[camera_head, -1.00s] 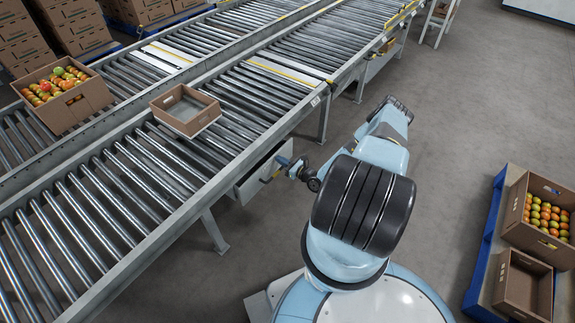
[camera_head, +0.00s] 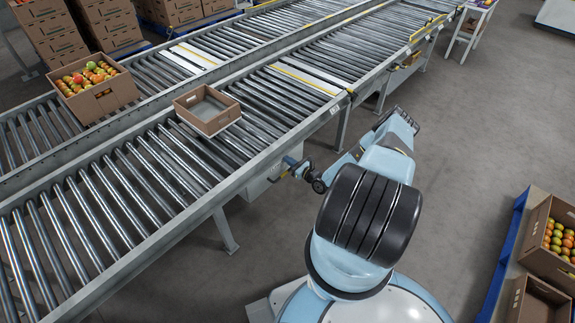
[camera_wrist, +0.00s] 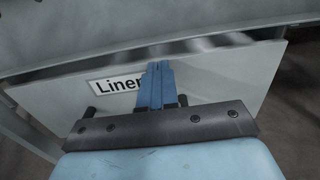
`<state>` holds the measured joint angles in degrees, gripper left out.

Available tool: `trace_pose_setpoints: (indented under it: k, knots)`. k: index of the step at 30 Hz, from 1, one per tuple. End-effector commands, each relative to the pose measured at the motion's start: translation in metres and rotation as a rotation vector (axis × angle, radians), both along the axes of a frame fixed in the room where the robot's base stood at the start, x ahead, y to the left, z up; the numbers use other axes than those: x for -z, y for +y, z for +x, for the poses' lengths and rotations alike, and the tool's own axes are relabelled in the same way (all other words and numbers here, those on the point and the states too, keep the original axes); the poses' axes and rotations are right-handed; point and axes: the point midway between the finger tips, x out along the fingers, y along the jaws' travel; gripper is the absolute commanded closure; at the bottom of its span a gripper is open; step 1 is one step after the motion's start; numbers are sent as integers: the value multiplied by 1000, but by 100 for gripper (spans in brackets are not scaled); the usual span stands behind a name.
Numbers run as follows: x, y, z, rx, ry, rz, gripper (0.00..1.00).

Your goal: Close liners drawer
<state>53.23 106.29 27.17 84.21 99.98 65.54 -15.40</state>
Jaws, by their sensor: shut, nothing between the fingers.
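The liners drawer (camera_head: 258,187) is a grey box under the near conveyor's side rail in the head view, left of my gripper (camera_head: 289,164). Little of it shows beyond the rail. In the wrist view its flat front (camera_wrist: 225,82) carries a white label (camera_wrist: 114,85) reading "Liner", the rest hidden by my blue fingers (camera_wrist: 157,78). The fingers are shut together, empty, and lie in front of the drawer face; I cannot tell whether they touch it. A narrow dark gap with blurred pale shapes shows above the drawer's top edge.
The near roller conveyor (camera_head: 120,190) runs above the drawer, with an empty cardboard tray (camera_head: 207,125) on it. A support leg (camera_head: 226,232) stands below. The grey floor between is clear.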

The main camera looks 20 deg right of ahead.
Motion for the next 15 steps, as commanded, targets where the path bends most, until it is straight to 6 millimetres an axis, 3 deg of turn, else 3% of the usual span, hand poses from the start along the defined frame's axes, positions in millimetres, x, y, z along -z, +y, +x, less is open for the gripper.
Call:
trace_pose_setpoints:
  k: [15]
  knots:
    - [-3,3,4,0,-2,-1,100]
